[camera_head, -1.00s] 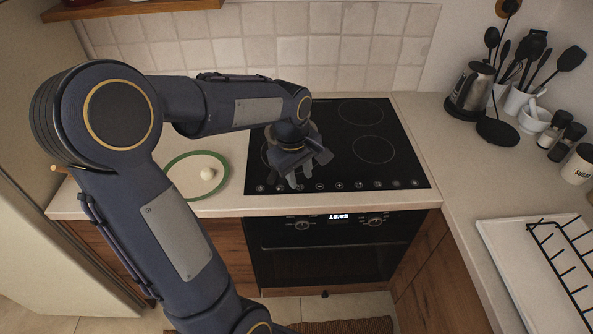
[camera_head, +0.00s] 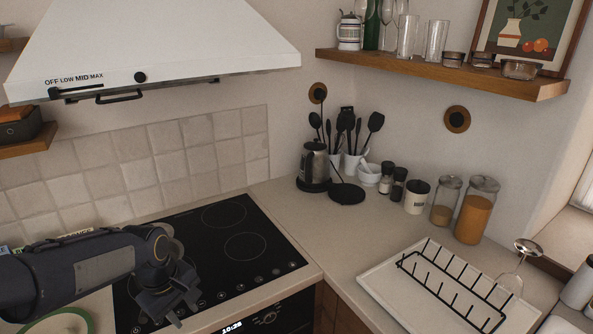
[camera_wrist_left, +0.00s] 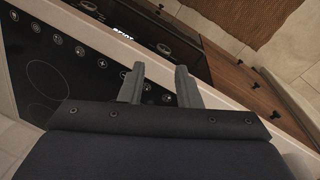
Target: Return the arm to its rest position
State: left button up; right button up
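My left arm (camera_head: 100,266) comes in from the left in the head view and reaches over the left part of the black hob (camera_head: 245,247). My left gripper (camera_head: 165,308) hangs above the hob near its front edge. In the left wrist view its two fingers (camera_wrist_left: 160,74) stand apart with nothing held between them. The hob's row of control marks and the oven front show below them. The right arm and right gripper are not in view.
A green-rimmed plate (camera_head: 78,317) lies left of the hob, partly hidden by my arm. The range hood (camera_head: 180,40) hangs above. A kettle (camera_head: 314,165), jars and a dish rack (camera_head: 450,290) stand on the right counter. Counter between hob and rack is clear.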

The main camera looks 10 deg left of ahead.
pick_arm(q)
jog(key=s+d+r+m+t+h+b, duration=0.1)
jog(key=s+d+m+t, duration=0.1)
jog(key=s+d+m, duration=0.3)
jog(key=s+d+r+m+t+h+b, duration=0.1)
jog(key=s+d+m, duration=0.4)
jog(key=s, duration=0.7)
jog(key=shift+m+t+h+b, duration=0.3)
jog(key=shift+m+t+h, duration=0.2)
jog(key=shift+m, duration=0.1)
jog(key=shift+s, duration=0.1)
